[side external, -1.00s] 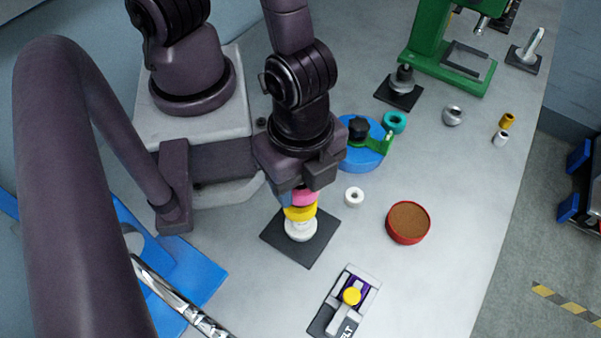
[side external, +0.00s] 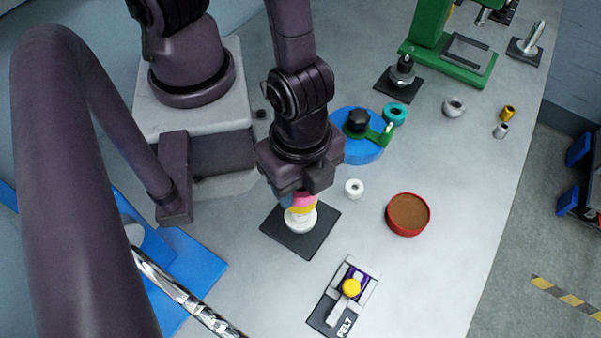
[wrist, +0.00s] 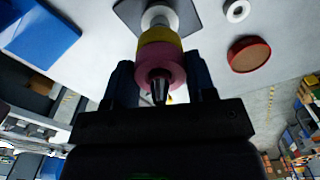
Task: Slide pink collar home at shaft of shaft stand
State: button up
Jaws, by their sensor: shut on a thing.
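The pink collar (wrist: 158,64) is in my gripper (wrist: 160,85), with a finger on each side of it in the wrist view. The dark tip of the shaft (wrist: 159,90) shows through the collar's bore, so the collar is around the shaft. A yellow ring (wrist: 158,40) lies directly beneath the pink collar, and a white part (wrist: 157,15) is below that. In the side view the pink collar (side external: 304,201) shows under my gripper (side external: 300,195), above the white part (side external: 300,221). The shaft stand's dark square base (side external: 323,238) is on the table. I cannot tell whether pink and yellow touch all round.
A white ring (side external: 354,188) and a red-rimmed round dish (side external: 408,229) stand right of the stand. A felt-labelled fixture (side external: 331,313) with a yellow knob is in front. A blue round fixture (side external: 361,151) with a green arm is behind. Table between them is clear.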

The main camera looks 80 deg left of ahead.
dwell(0.4)
jog(key=o, duration=1)
notch_tip(320, 180, up, 13)
dwell(0.4)
jog(key=w+a+r+n+t, duration=0.2)
jog(key=a+r+n, duration=0.3)
jog(key=a, duration=0.4)
jog(key=w+a+r+n+t, duration=0.3)
jog(key=a+r+n, duration=0.3)
jog(key=a+n, duration=0.2)
jog(key=shift+w+a+r+n+t, duration=0.3)
jog(key=shift+w+a, duration=0.5)
jog(key=shift+w, duration=0.05)
